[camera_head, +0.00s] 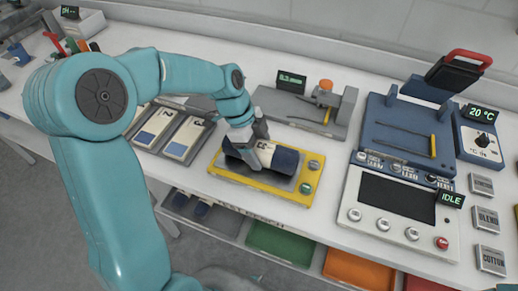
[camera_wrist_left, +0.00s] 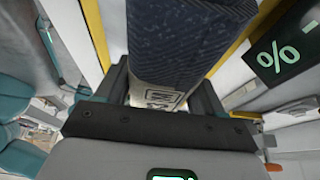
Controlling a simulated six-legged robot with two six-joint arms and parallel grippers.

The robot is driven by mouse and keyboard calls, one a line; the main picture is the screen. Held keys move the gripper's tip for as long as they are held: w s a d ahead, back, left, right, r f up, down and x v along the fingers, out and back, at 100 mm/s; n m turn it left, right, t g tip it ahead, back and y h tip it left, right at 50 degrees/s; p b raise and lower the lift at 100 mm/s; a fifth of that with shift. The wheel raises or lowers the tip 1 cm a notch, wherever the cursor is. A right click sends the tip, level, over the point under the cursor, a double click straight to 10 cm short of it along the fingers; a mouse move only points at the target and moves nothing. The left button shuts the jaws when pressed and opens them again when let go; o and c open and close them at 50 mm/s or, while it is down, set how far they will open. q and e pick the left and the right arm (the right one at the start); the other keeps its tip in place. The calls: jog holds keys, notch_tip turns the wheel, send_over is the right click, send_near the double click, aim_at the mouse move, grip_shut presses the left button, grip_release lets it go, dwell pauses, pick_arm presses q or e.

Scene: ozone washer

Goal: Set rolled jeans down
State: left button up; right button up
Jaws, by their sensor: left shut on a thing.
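The rolled jeans (camera_head: 284,160) are a dark navy roll with a white band. They lie over the grey bed of a yellow-rimmed tray (camera_head: 263,190); I cannot tell whether they touch it. My left gripper (camera_head: 249,143) is shut on the roll near its left end, around the white band. In the left wrist view the jeans (camera_wrist_left: 185,45) run away from me between the dark fingers, with the printed band close to the palm. The tray's yellow edge (camera_wrist_left: 96,35) shows beside them. My right gripper is in neither view.
A blue press device (camera_head: 405,135) and a white panel reading IDLE (camera_head: 400,205) stand to the right. A grey fixture with an orange knob (camera_head: 326,85) is behind. Labelled slots (camera_head: 172,133) lie to the left. Coloured bins (camera_head: 280,242) sit below the counter's front edge.

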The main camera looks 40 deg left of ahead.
pick_arm(q)
jog(key=shift+f, duration=0.15)
jog(key=o, duration=1.3)
jog(key=shift+r, duration=0.25)
jog(key=v, duration=1.1)
jog(key=shift+f, duration=0.1)
jog(key=shift+s+a+r, duration=0.15)
jog(key=shift+a+r, duration=0.05)
jog(key=shift+r, duration=0.25)
